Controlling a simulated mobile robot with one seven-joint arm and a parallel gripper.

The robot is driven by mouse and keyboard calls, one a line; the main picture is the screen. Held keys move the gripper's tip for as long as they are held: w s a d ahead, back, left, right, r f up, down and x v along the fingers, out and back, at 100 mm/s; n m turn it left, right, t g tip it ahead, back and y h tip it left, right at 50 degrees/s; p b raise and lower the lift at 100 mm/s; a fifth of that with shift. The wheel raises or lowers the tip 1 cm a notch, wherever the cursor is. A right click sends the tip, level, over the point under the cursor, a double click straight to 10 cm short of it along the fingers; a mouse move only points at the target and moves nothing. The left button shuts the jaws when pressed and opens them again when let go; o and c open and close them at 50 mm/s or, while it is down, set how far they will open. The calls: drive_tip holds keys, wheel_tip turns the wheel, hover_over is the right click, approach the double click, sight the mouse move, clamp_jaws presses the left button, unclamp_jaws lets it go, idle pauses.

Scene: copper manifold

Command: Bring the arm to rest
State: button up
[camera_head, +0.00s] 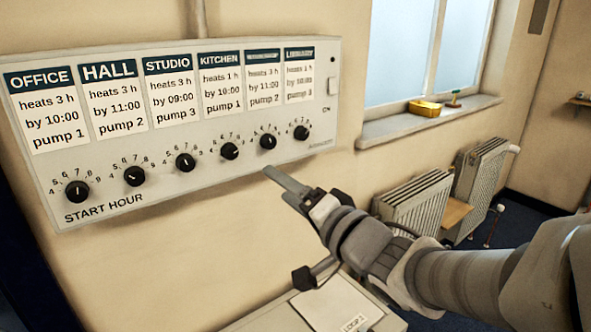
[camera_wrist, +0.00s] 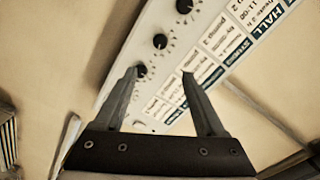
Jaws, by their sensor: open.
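My gripper (camera_head: 285,182) is at the end of my outstretched arm, near the lower right edge of a wall control panel (camera_head: 215,165). In the wrist view the two fingers of my gripper (camera_wrist: 160,75) stand apart with nothing between them. The panel also shows there, tilted, beyond the fingers (camera_wrist: 164,62). One black dial (camera_wrist: 140,71) appears beside the left fingertip; I cannot tell whether they touch. In the head view the panel carries a row of several black dials, including one at the far left (camera_head: 77,191) and one at the far right (camera_head: 301,132).
Cards above the dials name rooms, such as OFFICE (camera_head: 38,77). A box with a paper labelled LOOP (camera_head: 335,308) lies below my arm. Radiators (camera_head: 415,202) stand to the right under a window sill (camera_head: 430,121) bearing a yellow tray (camera_head: 425,107). Bare wall lies below the panel.

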drive_tip(key=shift+d, duration=0.1)
drive_tip(key=s+d+g+h+p, duration=0.1)
drive_tip(key=d+h+p, duration=0.2)
drive_tip(key=d+h, duration=0.85)
drive_tip(key=s+d+f+n+g+p, duration=0.1)
drive_tip(key=s+g, duration=0.3)
drive_tip(key=s, duration=0.4)
drive_tip(key=s+d+f+n+g+p, duration=0.2)
drive_tip(key=s+d+n+g, duration=0.1)
drive_tip(key=s, duration=0.5)
drive_tip(key=shift+s+n+g+y, duration=0.15)
drive_tip(key=shift+n+g+y, duration=0.2)
drive_tip(key=shift+n+g, duration=0.05)
